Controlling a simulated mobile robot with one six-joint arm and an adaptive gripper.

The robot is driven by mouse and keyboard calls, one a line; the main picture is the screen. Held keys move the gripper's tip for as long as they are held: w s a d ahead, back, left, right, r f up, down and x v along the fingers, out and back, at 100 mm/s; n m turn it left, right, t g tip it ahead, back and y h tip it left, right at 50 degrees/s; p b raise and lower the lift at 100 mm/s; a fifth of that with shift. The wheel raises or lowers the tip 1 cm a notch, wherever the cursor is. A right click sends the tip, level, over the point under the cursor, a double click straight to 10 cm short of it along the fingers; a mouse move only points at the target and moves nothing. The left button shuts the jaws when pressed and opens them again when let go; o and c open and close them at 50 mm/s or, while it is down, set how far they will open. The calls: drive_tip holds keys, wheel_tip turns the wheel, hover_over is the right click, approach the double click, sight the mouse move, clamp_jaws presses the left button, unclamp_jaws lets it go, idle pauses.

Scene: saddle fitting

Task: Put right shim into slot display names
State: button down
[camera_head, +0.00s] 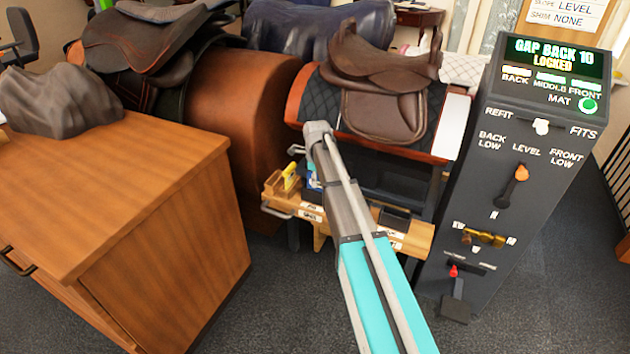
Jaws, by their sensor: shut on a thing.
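The dark console's display (555,57) reads "GAP BACK 10" and "LOCKED", above lamps labelled BACK, MIDDLE and FRONT. A brown saddle (385,100) sits on a dark quilted pad on the stand. A wooden shelf (418,240) below it has small white labels, too small to read. A yellow piece (290,178) stands at the shelf's left end; I cannot tell whether it is a shim. A dark piece or recess (395,218) shows on the right. My arm crosses the shelf's middle and hides part of it. My gripper and anything in it are hidden from this view.
The console (480,220) stands close on the right with levers and knobs, one orange (521,173). A green lamp (588,105) shows beside MAT. A wooden cabinet (190,210) fills the left. A sign (565,14) reads "SLOPE LEVEL, SHIM NONE". Carpet in front is clear.

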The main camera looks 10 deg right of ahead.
drive_tip(key=shift+c, duration=2.2)
unclamp_jaws()
drive_tip(key=shift+s, duration=0.1)
